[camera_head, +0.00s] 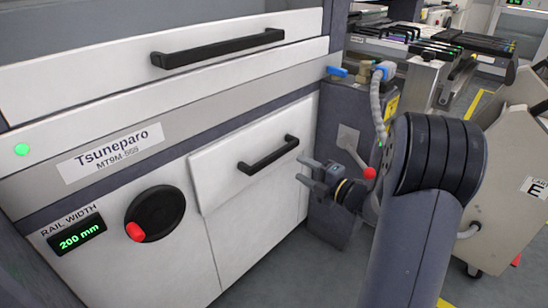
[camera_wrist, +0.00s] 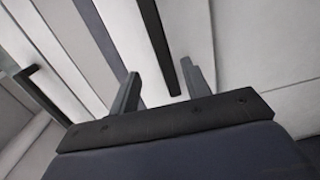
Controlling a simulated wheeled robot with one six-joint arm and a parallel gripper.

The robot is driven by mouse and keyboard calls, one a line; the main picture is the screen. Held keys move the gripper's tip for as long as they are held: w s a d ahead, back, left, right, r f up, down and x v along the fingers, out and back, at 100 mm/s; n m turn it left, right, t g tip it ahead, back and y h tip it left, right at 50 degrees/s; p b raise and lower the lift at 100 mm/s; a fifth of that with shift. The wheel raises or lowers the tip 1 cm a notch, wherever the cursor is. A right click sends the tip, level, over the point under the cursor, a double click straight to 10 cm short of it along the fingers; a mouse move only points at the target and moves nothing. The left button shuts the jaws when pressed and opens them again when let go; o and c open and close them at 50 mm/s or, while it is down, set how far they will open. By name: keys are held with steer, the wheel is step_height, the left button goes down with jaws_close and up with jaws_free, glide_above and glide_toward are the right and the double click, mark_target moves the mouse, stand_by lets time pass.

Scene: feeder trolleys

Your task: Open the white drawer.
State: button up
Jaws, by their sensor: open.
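The white drawer (camera_head: 245,178) is a panel low on the machine front in the head view, with a black bar handle (camera_head: 268,156). It looks closed or nearly so; I cannot tell exactly. My gripper (camera_head: 302,171) is open and empty, just right of and slightly below that handle, apart from it. In the wrist view my two fingers (camera_wrist: 160,68) are spread in front of the machine.
A wide white upper panel carries the long black handle (camera_head: 220,48). A black knob with a red grip (camera_head: 155,213) sits left of the drawer. A dark cabinet (camera_head: 345,130) with a red-tipped lever stands behind my gripper. A cream trolley (camera_head: 515,180) is at right.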

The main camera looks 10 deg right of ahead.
mark_target(277, 157)
steer(key=shift+n+y, duration=0.3)
steer(key=x, duration=0.3)
steer(key=b+x, duration=0.1)
steer(key=x, duration=0.3)
steer(key=b+x, duration=0.1)
steer(key=x, duration=0.3)
steer(key=shift+w+f, duration=0.1)
steer(key=shift+f, duration=0.2)
jaws_close()
